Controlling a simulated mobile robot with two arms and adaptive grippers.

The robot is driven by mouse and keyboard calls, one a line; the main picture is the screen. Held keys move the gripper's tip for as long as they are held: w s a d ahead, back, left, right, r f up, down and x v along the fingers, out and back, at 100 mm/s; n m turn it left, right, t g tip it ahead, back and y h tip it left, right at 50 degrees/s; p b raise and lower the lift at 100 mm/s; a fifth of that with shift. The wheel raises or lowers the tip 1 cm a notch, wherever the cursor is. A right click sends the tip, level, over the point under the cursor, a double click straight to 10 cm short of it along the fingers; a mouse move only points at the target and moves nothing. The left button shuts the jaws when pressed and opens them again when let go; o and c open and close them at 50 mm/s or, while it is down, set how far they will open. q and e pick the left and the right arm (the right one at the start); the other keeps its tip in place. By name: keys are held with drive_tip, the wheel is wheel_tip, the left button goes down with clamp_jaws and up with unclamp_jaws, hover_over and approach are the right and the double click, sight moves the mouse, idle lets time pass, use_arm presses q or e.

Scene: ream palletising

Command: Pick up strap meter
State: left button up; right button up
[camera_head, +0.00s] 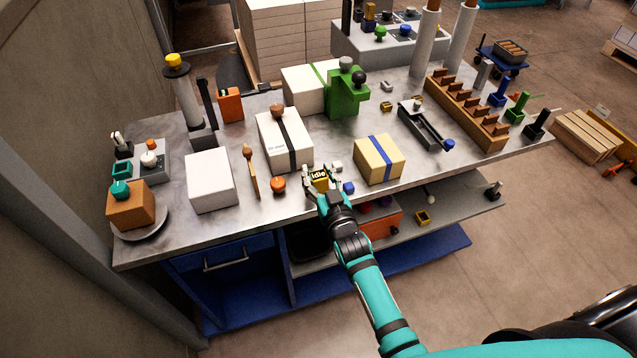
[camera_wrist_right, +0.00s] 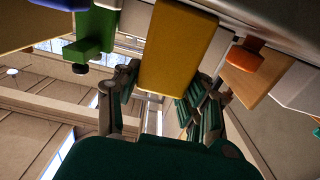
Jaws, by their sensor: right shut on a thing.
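The strap meter is a small yellow block with a dark display reading "idle" (camera_head: 319,176), at the front edge of the metal workbench (camera_head: 235,228). My right gripper (camera_head: 318,184) comes in from the front and is shut on the strap meter. In the right wrist view, the yellow body of the meter (camera_wrist_right: 178,45) sits between the two fingers of the gripper (camera_wrist_right: 150,88). I cannot tell whether the meter still touches the bench top. My left gripper is not in view.
A cream box with a blue band (camera_head: 379,159) stands further right. A white box with a black strap (camera_head: 285,142) stands behind.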

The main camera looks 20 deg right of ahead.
drive_tip(key=shift+c, duration=1)
drive_tip(key=shift+r, duration=0.15)
